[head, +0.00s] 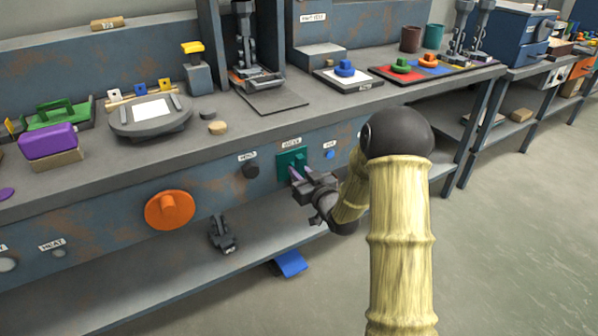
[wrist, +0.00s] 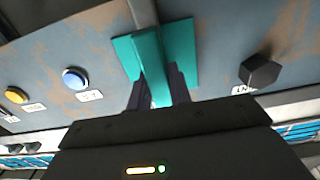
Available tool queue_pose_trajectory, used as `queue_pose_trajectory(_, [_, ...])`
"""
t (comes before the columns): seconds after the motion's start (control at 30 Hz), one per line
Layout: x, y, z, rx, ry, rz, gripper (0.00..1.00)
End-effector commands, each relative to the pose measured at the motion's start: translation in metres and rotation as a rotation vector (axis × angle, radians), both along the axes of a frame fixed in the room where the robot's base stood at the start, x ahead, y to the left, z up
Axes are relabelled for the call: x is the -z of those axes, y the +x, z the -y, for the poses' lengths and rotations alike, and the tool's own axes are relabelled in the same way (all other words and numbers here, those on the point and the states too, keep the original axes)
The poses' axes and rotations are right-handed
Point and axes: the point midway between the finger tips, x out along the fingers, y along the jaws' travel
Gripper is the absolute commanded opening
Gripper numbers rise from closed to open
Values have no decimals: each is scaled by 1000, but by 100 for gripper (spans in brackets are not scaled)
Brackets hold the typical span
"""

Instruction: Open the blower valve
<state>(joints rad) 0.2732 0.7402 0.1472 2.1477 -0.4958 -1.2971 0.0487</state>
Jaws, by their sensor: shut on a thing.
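The blower valve is a teal plate (head: 285,158) with a raised teal bar handle (wrist: 150,65), set in the front panel of the bench under a small label. My gripper (head: 298,176) reaches the panel from the front right. In the wrist view its dark fingers (wrist: 156,98) stand on both sides of the teal handle and are shut on it. The handle lies roughly upright in the wrist view. The fingers hide its near end.
A dark knob (head: 250,165) is left of the valve and a blue button (head: 330,154) is right of it. A large orange knob (head: 169,210) is further left. A lower shelf (head: 180,270) runs below. The floor at right is clear.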

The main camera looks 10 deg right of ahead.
Motion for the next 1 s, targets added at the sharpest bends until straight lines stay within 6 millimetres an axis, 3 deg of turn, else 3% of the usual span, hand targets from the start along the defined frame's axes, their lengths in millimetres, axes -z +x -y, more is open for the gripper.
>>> queue_pose_trajectory(0.27, [4,-2,-1,-1,2,-11,0])
queue_pose_trajectory(0.3, [4,-2,-1,-1,2,-11,24])
queue_pose_trajectory(0.4, [3,-1,0,-1,1,-9,42])
queue_pose_trajectory(0.77, [1,-3,1,1,1,-4,42])
queue_pose_trajectory(1.0, [0,-31,11,3,1,-7,42])
